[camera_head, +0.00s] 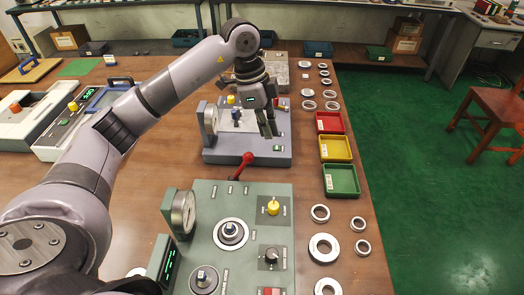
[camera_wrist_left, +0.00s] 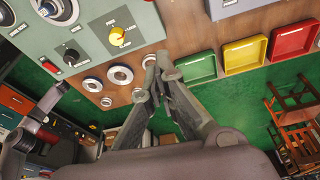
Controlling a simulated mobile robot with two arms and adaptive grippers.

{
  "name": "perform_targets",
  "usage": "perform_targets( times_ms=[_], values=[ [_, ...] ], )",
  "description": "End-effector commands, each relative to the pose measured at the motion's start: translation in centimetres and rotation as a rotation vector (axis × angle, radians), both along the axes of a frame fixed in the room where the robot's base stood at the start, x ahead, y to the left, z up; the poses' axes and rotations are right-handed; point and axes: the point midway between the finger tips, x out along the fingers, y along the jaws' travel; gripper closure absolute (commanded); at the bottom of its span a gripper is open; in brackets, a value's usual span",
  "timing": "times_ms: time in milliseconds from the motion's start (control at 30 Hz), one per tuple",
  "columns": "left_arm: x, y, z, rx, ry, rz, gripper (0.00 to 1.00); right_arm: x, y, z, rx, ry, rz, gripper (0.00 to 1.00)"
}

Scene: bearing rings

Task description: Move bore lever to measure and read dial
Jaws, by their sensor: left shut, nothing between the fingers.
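Another dial gauge (camera_head: 209,119) stands on the far station.
Red (camera_head: 330,122), yellow (camera_head: 336,148) and green (camera_head: 341,180) trays line the table's right edge. Several metal rings (camera_head: 323,247) lie in front of them, others farther back. The near station carries a yellow knob (camera_head: 273,207) and a black knob (camera_head: 271,255).

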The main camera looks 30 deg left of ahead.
Motion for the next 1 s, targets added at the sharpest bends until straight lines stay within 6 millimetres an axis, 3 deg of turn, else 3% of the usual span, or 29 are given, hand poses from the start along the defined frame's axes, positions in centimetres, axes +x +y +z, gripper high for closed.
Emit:
perform_targets(
  times_ms=[433,567,900,1000],
  values=[
    [0.0,-0.2,-0.8,-0.001,0.003,0.0,1.0,-0.3,0.0,0.2,-0.001,0.004,0.0,0.27],
    [0.1,-0.7,-2.6,0.0,0.005,-0.001,1.0,-0.3,0.0,0.7,-0.001,0.004,0.0,0.27],
    [0.5,-2.5,-9.5,-0.001,0.005,-0.001,1.0,-0.3,0.0,2.2,-0.001,0.004,0.0,0.27],
    [0.1,-0.7,-9.3,0.003,0.001,0.004,1.0,-0.3,0.0,3.1,-0.001,0.004,0.0,0.27]
  ],
)
